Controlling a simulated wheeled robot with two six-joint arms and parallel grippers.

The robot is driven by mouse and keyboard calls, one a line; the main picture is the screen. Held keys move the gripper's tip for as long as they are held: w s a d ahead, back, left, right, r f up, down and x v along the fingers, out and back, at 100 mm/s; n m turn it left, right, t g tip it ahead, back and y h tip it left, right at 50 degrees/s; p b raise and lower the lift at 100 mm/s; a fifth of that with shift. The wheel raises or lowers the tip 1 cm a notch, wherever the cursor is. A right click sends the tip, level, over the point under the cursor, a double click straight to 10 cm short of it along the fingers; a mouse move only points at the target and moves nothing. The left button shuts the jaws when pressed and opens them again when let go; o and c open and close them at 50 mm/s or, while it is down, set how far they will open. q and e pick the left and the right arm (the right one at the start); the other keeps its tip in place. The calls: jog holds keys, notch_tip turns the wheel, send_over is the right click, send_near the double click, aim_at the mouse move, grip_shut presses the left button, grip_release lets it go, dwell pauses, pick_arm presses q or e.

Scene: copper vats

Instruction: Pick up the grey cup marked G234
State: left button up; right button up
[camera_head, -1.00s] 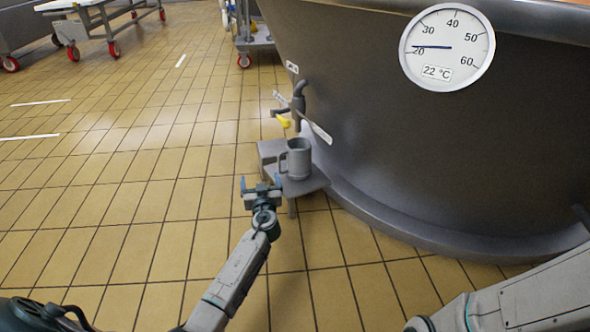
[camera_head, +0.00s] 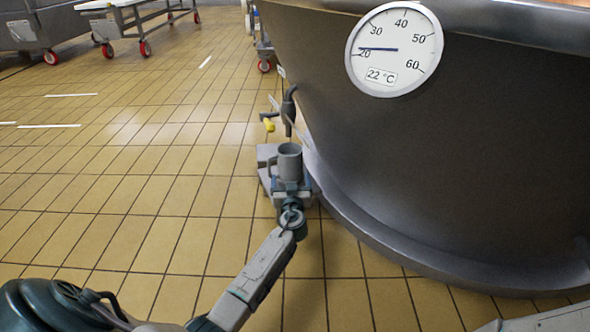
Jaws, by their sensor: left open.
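A grey cup (camera_head: 289,160) stands upright on a small grey stand (camera_head: 266,154) beside the big vat. Its handle is on its left side. No G234 marking can be read on it. My left gripper (camera_head: 290,182) is open, right in front of the cup at its lower part. The gripper covers the cup's base, and I cannot tell whether the fingers touch the cup. My right gripper is out of view; only a bit of my right arm shows at the bottom right edge.
The large dark vat (camera_head: 450,150) with a round thermometer dial (camera_head: 393,50) fills the right side, close to the stand. Wheeled carts (camera_head: 130,15) stand far back. The tiled floor at left is clear.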

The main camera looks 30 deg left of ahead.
aim_at(290, 172)
pick_arm(q)
jog(key=b+x, duration=0.1)
jog(key=x, duration=0.3)
jog(key=shift+f, duration=0.15)
jog(key=b+x, duration=0.2)
jog(key=x, duration=0.1)
jog(key=b+x, duration=0.1)
jog(key=shift+w+f, duration=0.2)
jog(key=shift+f, duration=0.1)
jog(key=shift+w+a+r+b, duration=0.15)
jog(key=shift+w+a+b, duration=0.1)
jog(key=shift+w+b, duration=0.1)
jog(key=c, duration=1)
jog(key=shift+r, duration=0.1)
jog(key=shift+c, duration=1.4)
jog(key=shift+r, duration=0.1)
